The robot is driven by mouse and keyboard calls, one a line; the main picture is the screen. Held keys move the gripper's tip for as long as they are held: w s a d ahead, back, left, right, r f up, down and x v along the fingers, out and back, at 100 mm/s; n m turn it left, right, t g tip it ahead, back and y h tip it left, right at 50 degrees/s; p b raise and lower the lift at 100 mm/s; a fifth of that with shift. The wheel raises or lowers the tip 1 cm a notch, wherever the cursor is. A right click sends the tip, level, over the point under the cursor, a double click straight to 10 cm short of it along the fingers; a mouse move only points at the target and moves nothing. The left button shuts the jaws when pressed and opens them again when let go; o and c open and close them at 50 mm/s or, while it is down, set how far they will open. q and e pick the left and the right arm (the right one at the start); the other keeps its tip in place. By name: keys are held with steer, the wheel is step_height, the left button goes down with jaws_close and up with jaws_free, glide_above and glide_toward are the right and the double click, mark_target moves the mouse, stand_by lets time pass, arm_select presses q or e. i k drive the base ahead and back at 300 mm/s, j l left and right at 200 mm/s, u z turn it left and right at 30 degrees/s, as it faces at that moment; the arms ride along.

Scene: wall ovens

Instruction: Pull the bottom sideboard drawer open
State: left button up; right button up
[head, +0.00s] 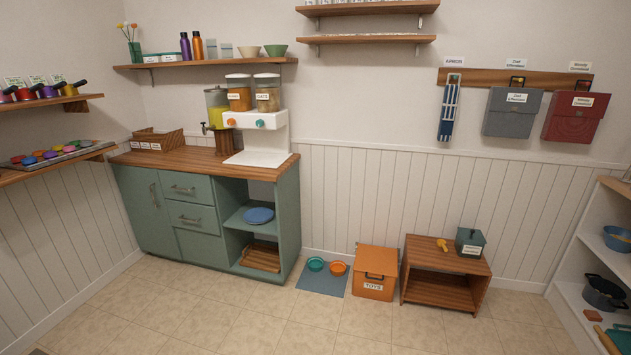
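The green sideboard (150,235) with a wooden top stands against the back wall, left of centre in the head view. A door with a vertical handle is on its left. Right of it are an upper drawer (185,188) and a lower drawer (193,212), each with a dark bar handle. Both drawers look shut, flush with the front. Neither of my grippers can be made out in this view.
The sideboard's right side has open shelves with a blue plate (259,215) and a wooden crate (261,256). A blue mat (322,281) with two bowls, an orange toy box (375,272) and a low wooden table (445,264) stand to the right. The tiled floor (230,325) in front is clear.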

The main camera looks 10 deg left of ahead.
mark_target(191, 216)
steer(key=i+j+u, duration=0.2)
steer(key=i+u, duration=0.25)
steer(key=i, duration=0.2)
steer(key=i+u, duration=0.45)
steer(key=i, duration=0.25)
steer(key=i+l+u, duration=0.25)
steer(key=i+u, duration=0.2)
steer(key=i, duration=0.2)
